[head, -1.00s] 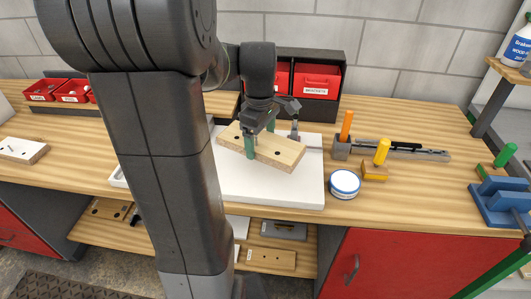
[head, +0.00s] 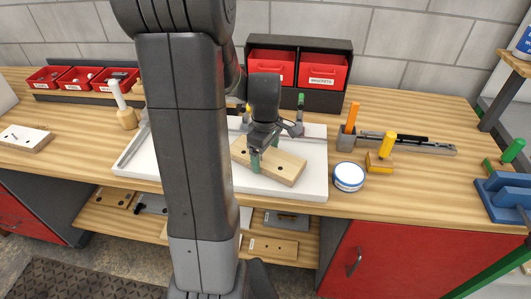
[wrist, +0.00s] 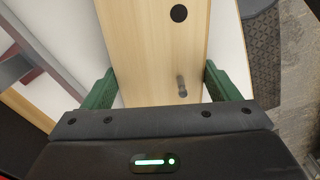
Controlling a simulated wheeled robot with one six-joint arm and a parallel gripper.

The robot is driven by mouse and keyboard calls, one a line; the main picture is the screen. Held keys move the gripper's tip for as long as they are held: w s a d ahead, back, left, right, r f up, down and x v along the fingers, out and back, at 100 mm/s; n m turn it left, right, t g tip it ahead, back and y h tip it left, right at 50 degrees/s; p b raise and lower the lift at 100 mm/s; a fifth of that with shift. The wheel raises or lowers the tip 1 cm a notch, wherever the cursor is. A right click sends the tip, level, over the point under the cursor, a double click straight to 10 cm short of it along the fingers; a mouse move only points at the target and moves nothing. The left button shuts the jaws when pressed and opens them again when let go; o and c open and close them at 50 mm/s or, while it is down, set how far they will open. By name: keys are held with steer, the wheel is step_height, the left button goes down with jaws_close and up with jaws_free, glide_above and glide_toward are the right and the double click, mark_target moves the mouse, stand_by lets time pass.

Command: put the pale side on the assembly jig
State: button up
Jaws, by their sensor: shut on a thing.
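The pale side is a light wood board (head: 287,168) with dark holes, and it fills the middle of the wrist view (wrist: 150,50), where a small peg or pin shows near my gripper. My gripper (head: 265,153) is shut on it, with a green finger on each long edge; both fingers show in the wrist view (wrist: 160,92). The board is over the white base of what looks like the assembly jig (head: 312,188), roughly level and slanting down to the right. I cannot tell whether it touches the base. My arm hides the jig's left middle.
A blue-and-white tin (head: 349,177) stands just right of the white base. Beyond it are a yellow-handled tool (head: 386,147) and a grey block with an orange handle (head: 350,125). Red bins (head: 322,70) stand behind. A wooden-based, white-handled tool (head: 126,115) stands left.

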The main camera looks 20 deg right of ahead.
mark_target(266, 156)
steer(key=shift+f, duration=0.1)
steer(key=o, duration=0.8)
steer(key=shift+f, duration=0.1)
steer(key=o, duration=0.3)
steer(key=shift+o, duration=0.2)
step_height(266, 156, up, 12)
steer(key=shift+r, duration=0.2)
